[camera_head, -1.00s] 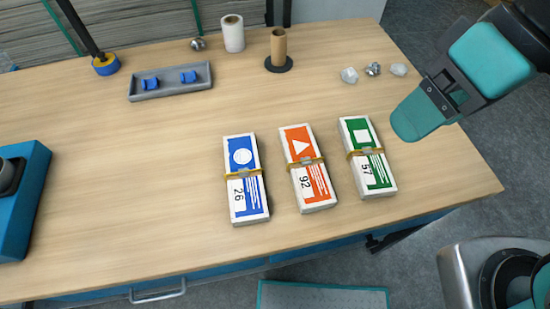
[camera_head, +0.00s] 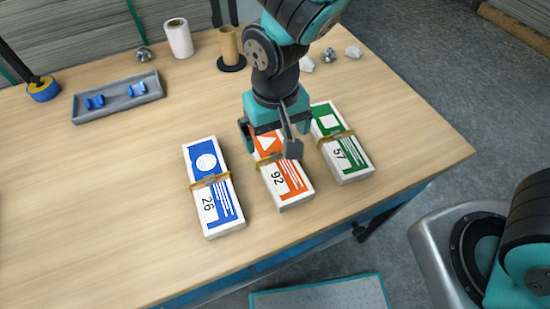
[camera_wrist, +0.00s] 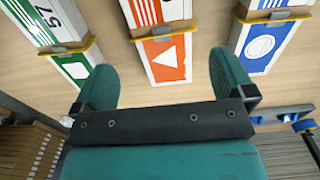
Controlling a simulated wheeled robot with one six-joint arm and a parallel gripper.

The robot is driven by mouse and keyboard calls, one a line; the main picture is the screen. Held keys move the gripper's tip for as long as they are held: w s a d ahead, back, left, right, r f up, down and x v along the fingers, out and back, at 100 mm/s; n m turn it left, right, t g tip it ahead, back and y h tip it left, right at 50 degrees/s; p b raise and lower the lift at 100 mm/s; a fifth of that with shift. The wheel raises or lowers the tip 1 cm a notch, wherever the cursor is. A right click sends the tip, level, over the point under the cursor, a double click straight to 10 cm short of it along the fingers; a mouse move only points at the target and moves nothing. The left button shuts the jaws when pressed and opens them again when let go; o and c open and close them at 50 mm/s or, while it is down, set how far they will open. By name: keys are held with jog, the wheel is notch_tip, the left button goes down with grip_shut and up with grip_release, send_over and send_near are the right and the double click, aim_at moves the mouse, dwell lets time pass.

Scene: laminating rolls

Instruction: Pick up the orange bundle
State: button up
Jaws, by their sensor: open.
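The orange bundle (camera_head: 288,184), marked with a white triangle and 92, lies on the table between the blue and green bundles. A tan band wraps its middle. My gripper (camera_head: 270,135) is open above its far end, and the arm hides part of that end in the head view. In the wrist view the orange bundle (camera_wrist: 166,55) lies ahead of and between the two teal fingers (camera_wrist: 165,82). The fingers look apart from it; I cannot tell the exact height above it.
The blue bundle (camera_head: 213,187) lies to the left and the green bundle (camera_head: 341,146) close on the right. A grey tray (camera_head: 119,98) with blue pieces, a white roll (camera_head: 179,38) and a brown core on a stand (camera_head: 230,50) are further back. The table's left front is clear.

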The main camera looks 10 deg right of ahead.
aim_at(275, 156)
notch_tip(275, 156, down, 8)
jog(key=shift+s+a, duration=0.1)
jog(key=shift+s, duration=0.05)
dwell(0.3)
jog(key=c, duration=1)
jog(key=shift+r, duration=0.1)
jog(key=shift+c, duration=0.2)
